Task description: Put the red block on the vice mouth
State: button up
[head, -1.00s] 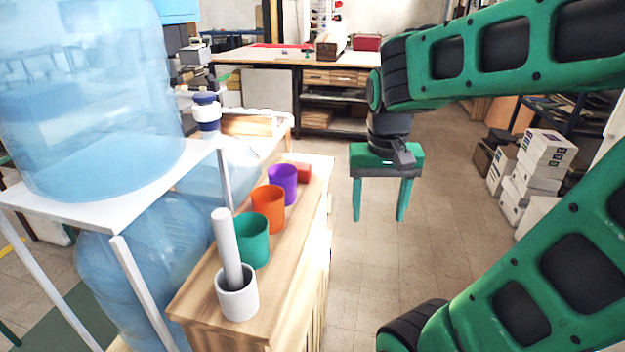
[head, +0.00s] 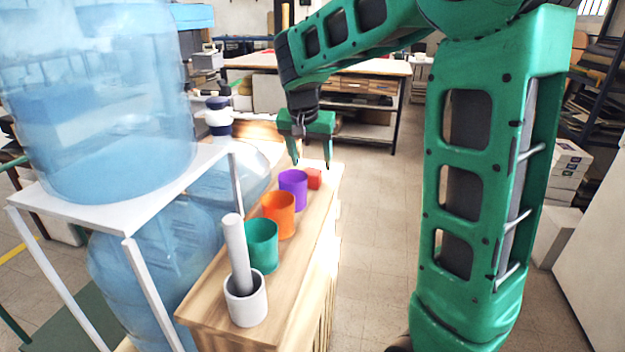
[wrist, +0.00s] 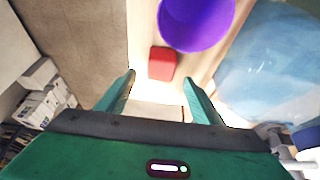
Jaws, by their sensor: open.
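The red block (head: 313,179) lies on the wooden counter near its far end, just beyond and right of the purple cup. In the wrist view the red block (wrist: 161,63) sits ahead of the fingertips, below the purple cup. My gripper (head: 311,167) is open and empty, with its fingers pointing down over the far end of the counter. In the wrist view my gripper (wrist: 158,85) has its two fingers spread wide, with the block in line with the gap between them and not touching. I cannot make out a vice in these frames.
On the counter (head: 304,258) stand a purple cup (head: 293,190), an orange cup (head: 278,216), a green cup (head: 262,246) and a white mortar with a pestle (head: 245,300) in a row. Large blue water bottles (head: 105,110) stand at left. Open floor lies right of the counter.

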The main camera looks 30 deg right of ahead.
aim_at(312, 170)
jog(key=shift+x, duration=2.85)
jog(key=shift+a, duration=0.15)
jog(key=c, duration=1.3)
jog(key=shift+o, duration=0.2)
jog(key=shift+r, duration=0.1)
